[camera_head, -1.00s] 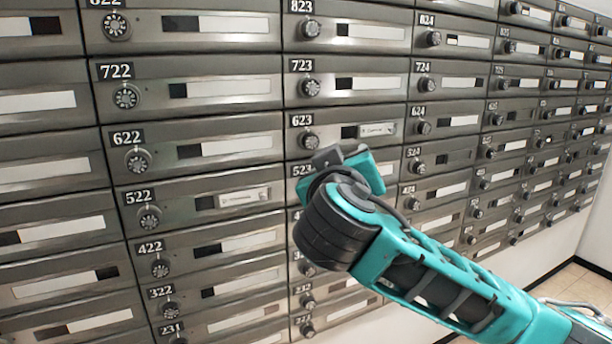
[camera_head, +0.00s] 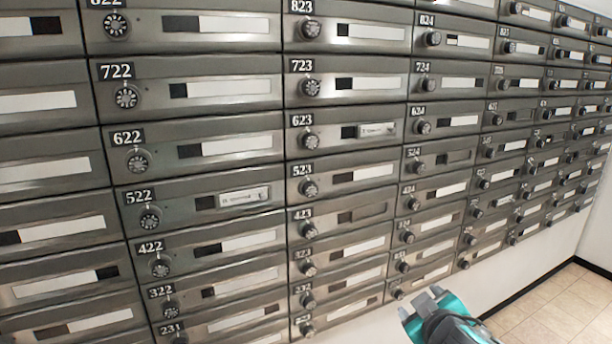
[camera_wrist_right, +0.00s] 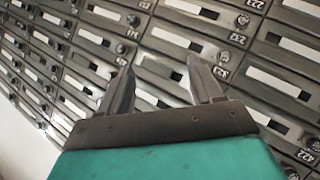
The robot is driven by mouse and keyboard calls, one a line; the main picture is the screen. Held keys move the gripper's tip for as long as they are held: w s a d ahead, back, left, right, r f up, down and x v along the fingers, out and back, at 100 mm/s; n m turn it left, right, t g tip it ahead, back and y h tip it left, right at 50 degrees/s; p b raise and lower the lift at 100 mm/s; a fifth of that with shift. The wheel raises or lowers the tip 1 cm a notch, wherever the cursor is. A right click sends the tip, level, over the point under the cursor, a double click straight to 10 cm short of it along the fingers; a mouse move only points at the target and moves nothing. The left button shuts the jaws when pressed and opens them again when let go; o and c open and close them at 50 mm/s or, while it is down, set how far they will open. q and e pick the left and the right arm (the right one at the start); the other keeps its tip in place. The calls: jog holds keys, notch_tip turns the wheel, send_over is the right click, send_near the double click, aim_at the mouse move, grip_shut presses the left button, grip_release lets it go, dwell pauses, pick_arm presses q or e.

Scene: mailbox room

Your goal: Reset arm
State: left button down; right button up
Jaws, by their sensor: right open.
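My right arm is low at the bottom right of the head view, with a teal and black part of it (camera_head: 440,318) showing in front of the white wall below the mailboxes. In the right wrist view my right gripper (camera_wrist_right: 160,85) is open, its two dark fingers apart with nothing between them. The mailbox wall (camera_head: 230,185) fills most of the head view, with numbered grey doors, round dials and label slots. In the wrist view, mailbox doors (camera_wrist_right: 285,85) show behind and around the fingers. My left gripper is not in view.
A white label holder sits on mailbox 522 (camera_head: 243,197) and another on mailbox 623 (camera_head: 377,129). Tiled floor (camera_head: 555,310) and a dark baseboard (camera_head: 530,292) show at the lower right. The space in front of the mailboxes is clear apart from my arm.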

jog(key=s+d+f+n+g+y, duration=0.1)
jog(key=s+d+f+g+y, duration=0.15)
jog(key=s+f, duration=0.85)
jog(key=s+d+f+g+y, duration=0.1)
jog(key=s+d+f, duration=0.3)
jog(key=s+f, duration=0.65)
jog(key=s+a+r+m+t, duration=0.1)
jog(key=a+m, duration=0.3)
jog(key=a, duration=0.6)
jog(key=shift+s+r+m, duration=0.2)
jog(key=shift+r+m, duration=0.05)
jog(key=shift+m, duration=0.15)
